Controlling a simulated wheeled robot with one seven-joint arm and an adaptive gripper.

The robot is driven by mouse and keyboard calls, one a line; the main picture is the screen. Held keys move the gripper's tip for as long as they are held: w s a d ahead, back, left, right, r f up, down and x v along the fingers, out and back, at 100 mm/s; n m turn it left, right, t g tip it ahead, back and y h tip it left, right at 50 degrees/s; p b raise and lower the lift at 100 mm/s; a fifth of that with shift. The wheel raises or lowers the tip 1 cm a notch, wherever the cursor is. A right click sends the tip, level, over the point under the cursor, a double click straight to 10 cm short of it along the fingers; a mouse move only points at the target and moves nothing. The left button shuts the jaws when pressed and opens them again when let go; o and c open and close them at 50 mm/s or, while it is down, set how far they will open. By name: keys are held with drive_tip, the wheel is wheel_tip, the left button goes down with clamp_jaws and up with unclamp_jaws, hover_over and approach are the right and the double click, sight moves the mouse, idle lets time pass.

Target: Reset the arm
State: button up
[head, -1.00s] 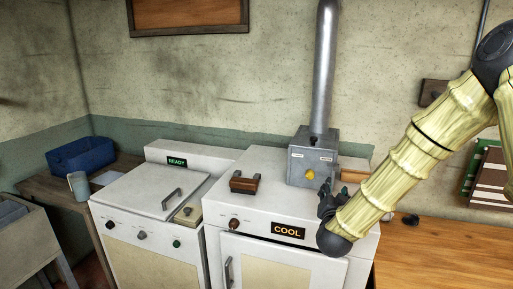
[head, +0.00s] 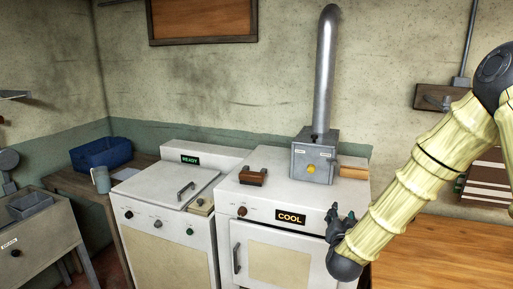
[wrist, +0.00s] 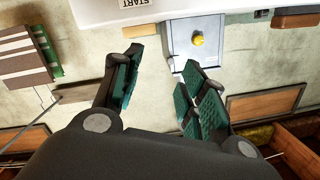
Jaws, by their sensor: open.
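My arm comes in from the right of the head view, with yellow bamboo-like links. My gripper (head: 343,219) is dark and sits in front of the right front edge of the white oven marked COOL (head: 245,195). In the wrist view my gripper (wrist: 158,88) shows two fingers with green ridged pads, spread apart. Nothing is between them. Beyond the fingers, the wrist view shows the grey box with a yellow knob (wrist: 196,38), seen upside down.
A white machine marked READY (head: 170,192) stands left of the oven. A blue bin (head: 101,154) and a grey mug (head: 100,179) sit on a side table. A wooden counter (head: 440,262) lies to the right. A metal pipe (head: 326,75) rises from the grey box.

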drive_tip(key=s+a+f+n+g+y, duration=0.1)
drive_tip(key=s+a+f+n+g, duration=0.15)
drive_tip(key=s+f, duration=0.6)
drive_tip(key=s+a+f+n+g+y+b, duration=0.1)
drive_tip(key=s+f+g+y, duration=0.15)
drive_tip(key=s+f, duration=0.65)
drive_tip(key=s+a+f+n+g+y, duration=0.1)
drive_tip(key=s+f+n+g, duration=0.2)
drive_tip(key=f, duration=1.1)
drive_tip(key=s+f+g, duration=0.4)
drive_tip(key=s+f, duration=0.2)
drive_tip(key=s, duration=0.8)
drive_tip(key=s+f+n+g+b, duration=0.1)
drive_tip(key=s+f+g, duration=0.3)
drive_tip(key=s, duration=1.1)
wheel_tip(320, 180, down, 2)
drive_tip(key=shift+d+f, duration=0.2)
drive_tip(key=shift+d, duration=0.05)
drive_tip(key=shift+s, duration=0.1)
